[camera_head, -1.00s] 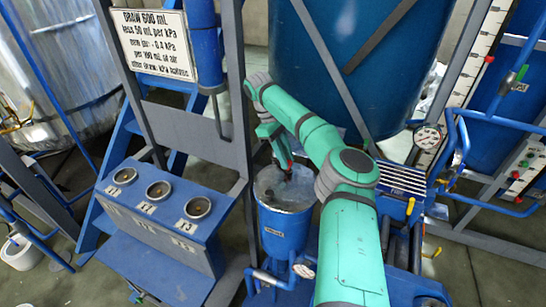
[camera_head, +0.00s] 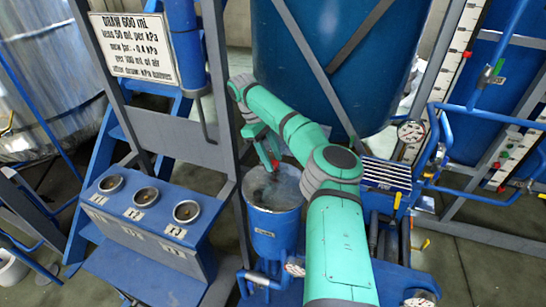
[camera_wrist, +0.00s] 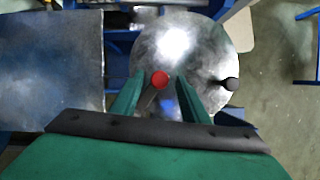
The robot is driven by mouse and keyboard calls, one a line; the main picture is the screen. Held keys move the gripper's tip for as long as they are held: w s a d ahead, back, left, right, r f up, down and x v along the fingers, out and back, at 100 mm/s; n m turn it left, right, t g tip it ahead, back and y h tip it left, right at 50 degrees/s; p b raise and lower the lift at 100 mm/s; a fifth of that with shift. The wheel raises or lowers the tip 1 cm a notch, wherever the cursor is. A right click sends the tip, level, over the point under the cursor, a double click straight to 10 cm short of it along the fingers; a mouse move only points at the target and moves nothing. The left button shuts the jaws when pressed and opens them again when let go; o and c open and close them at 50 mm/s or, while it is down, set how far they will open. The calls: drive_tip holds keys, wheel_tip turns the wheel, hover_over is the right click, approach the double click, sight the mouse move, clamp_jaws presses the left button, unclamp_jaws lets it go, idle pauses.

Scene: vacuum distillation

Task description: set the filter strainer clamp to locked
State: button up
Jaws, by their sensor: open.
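The filter strainer is a blue cylinder (camera_head: 275,235) with a round grey metal lid (camera_head: 284,192). The lid (camera_wrist: 205,40) also fills the middle of the wrist view. A clamp lever with a red round knob (camera_wrist: 160,78) shows over the lid's near left edge. A black knob (camera_wrist: 231,84) sits at the lid's right edge. My gripper (camera_head: 270,162) is over the strainer, at the far side of the lid in the head view. In the wrist view its open fingers (camera_wrist: 153,92) stand on either side of the red knob. Whether they touch it cannot be told.
A blue console (camera_head: 145,225) with several round cups stands left of the strainer. A grey upright frame (camera_head: 215,110) rises behind it, with a printed sign (camera_head: 134,48). A large blue tank (camera_head: 340,60) stands behind my arm. Pipes and a gauge (camera_head: 411,131) are at the right.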

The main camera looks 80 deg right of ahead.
drive_tip(key=shift+r, duration=0.55)
wheel_tip(320, 180, up, 2)
drive_tip(key=shift+r, duration=0.2)
drive_tip(key=s+a+r, duration=0.2)
drive_tip(key=a+r, duration=0.2)
drive_tip(key=a, duration=0.2)
drive_tip(key=s+a+r, duration=0.2)
drive_tip(key=a+r, duration=0.3)
drive_tip(key=a, duration=0.2)
drive_tip(key=shift+s+r, duration=0.25)
drive_tip(key=shift+s, duration=0.1)
drive_tip(key=shift+a, duration=0.1)
